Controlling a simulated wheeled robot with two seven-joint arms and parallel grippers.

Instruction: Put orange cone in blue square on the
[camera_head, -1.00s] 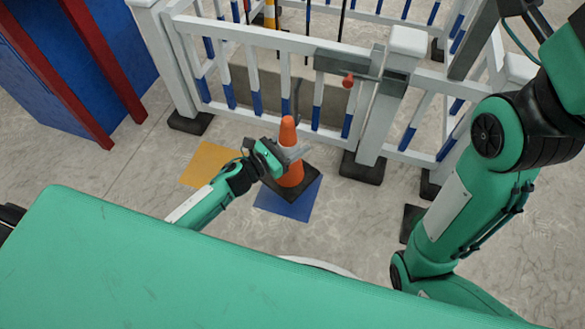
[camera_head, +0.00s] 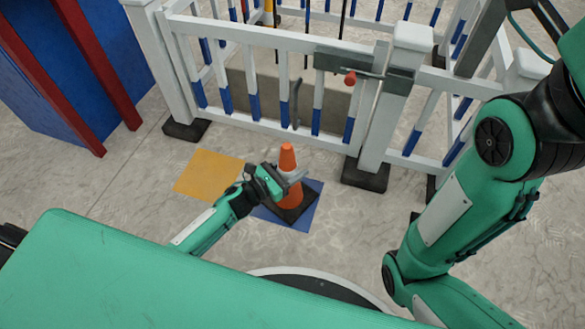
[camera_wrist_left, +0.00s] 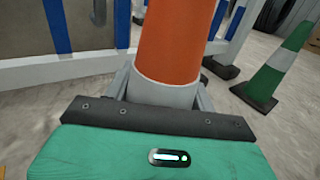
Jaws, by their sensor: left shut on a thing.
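The orange cone (camera_head: 288,158) stands upright, with a pale band and a black square base (camera_head: 297,208). Its base overlaps the blue square (camera_head: 303,223) on the floor, which shows around it; whether it touches the floor I cannot tell. The arm hides part of the square's left side. My right arm is at the right, but its gripper is out of view.
A yellow square (camera_head: 208,174) lies left of the blue one. A white fence (camera_head: 290,40) with blue-tipped slats and a latched gate stands behind. A blue and red structure (camera_head: 60,70) is at the upper left. A green cone (camera_wrist_left: 280,68) shows in the left wrist view.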

